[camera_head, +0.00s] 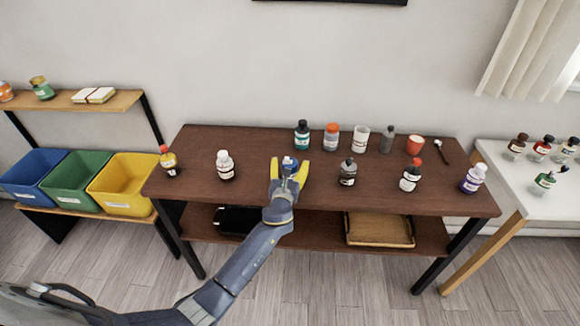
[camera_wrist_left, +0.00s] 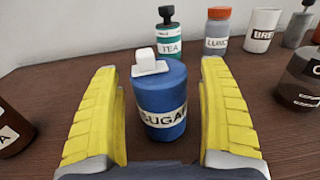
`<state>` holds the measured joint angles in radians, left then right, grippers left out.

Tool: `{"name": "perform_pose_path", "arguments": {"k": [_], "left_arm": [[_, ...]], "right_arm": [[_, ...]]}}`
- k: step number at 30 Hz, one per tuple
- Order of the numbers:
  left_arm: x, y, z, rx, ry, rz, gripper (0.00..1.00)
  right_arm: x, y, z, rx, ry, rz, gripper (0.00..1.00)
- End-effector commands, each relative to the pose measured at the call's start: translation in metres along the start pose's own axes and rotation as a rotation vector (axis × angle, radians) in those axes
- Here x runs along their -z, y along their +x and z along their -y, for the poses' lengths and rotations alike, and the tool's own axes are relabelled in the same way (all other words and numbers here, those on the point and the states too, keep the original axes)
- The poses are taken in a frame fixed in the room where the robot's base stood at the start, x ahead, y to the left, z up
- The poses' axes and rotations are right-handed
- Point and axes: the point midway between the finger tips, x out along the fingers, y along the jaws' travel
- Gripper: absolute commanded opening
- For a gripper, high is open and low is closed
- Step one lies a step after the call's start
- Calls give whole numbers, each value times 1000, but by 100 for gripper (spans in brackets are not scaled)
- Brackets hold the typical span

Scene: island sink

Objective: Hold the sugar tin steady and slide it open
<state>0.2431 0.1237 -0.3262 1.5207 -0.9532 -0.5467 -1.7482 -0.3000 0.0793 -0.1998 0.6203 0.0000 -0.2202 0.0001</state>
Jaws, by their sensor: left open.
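The sugar tin (camera_wrist_left: 163,100) is a blue cylinder with a cream label. It stands upright on the brown table between the yellow fingers of my left gripper (camera_wrist_left: 162,115). A white slab with a white knob (camera_wrist_left: 148,60) sits on its top, towards the left. Gaps show between the tin and both fingers, so the gripper is open around it without visible contact. In the head view the tin (camera_head: 289,162) shows small between the fingers of the left gripper (camera_head: 289,172). My right gripper is in neither view.
A teal TEA bottle (camera_wrist_left: 169,32) and an orange-capped LUNCH jar (camera_wrist_left: 217,31) stand behind the tin. A dark bottle (camera_head: 348,173) stands to its right, and a white-topped bottle (camera_head: 225,165) to its left. Bare table (camera_head: 255,190) lies left of the gripper.

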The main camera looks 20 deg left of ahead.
Motion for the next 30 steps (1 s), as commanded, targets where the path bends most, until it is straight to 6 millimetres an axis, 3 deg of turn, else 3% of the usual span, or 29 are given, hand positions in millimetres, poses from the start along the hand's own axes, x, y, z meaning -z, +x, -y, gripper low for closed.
{"name": "perform_pose_path", "arguments": {"k": [7, 23, 24, 30], "left_arm": [[0, 0, 0, 0, 0, 0, 76], [0, 0, 0, 0, 0, 1, 15], [0, 0, 0, 0, 0, 1, 44], [0, 0, 0, 0, 0, 0, 21]], "right_arm": [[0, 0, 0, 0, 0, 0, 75], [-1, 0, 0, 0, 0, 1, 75], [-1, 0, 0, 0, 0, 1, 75], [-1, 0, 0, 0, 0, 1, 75]]}}
